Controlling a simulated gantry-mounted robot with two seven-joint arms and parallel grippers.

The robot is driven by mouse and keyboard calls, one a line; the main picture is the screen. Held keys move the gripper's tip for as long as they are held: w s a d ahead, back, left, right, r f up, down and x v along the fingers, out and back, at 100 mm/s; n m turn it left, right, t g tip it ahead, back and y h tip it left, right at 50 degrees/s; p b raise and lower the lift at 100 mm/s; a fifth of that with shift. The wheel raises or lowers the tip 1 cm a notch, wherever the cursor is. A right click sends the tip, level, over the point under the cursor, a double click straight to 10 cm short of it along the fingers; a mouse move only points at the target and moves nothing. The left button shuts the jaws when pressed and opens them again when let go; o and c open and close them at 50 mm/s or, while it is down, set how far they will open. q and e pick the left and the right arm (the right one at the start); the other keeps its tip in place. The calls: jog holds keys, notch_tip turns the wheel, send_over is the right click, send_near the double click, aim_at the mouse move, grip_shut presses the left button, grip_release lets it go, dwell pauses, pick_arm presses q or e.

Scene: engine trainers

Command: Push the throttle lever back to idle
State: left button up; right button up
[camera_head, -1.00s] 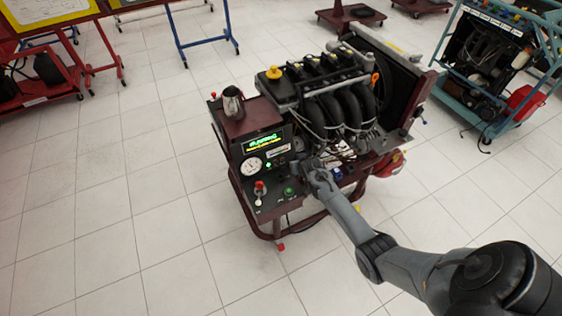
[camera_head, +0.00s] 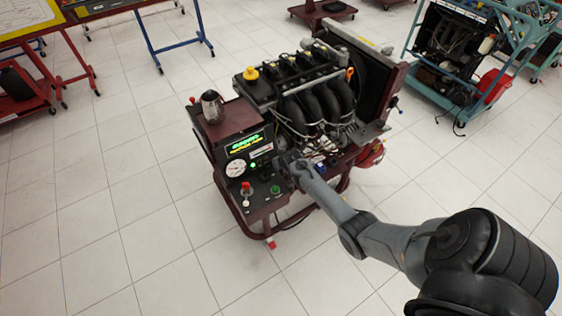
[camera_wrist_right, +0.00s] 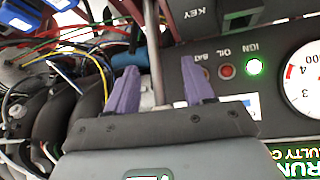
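The engine trainer (camera_head: 232,123) stands ahead with a black control panel on its near left side. My right gripper (camera_head: 288,161) is at the panel's right edge, beside the engine. In the right wrist view its purple fingers (camera_wrist_right: 161,88) are spread apart, so it is open. A thin metal rod (camera_wrist_right: 152,50), possibly the throttle lever, runs between the fingers in the picture. I cannot tell whether either finger touches it. In the head view my gripper and arm hide the lever area. My left gripper is in neither view.
The panel carries a round gauge (camera_head: 236,168), a red-topped switch (camera_head: 246,188) and a green button (camera_head: 275,190). Loose coloured wires (camera_wrist_right: 70,50) lie close beside the fingers. A metal jug (camera_head: 212,106) stands on the trainer. The tiled floor in front is clear.

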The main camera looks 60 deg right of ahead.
jog(key=p+v, duration=0.4)
jog(key=v, duration=0.7)
jog(key=shift+f, duration=0.1)
dwell(0.4)
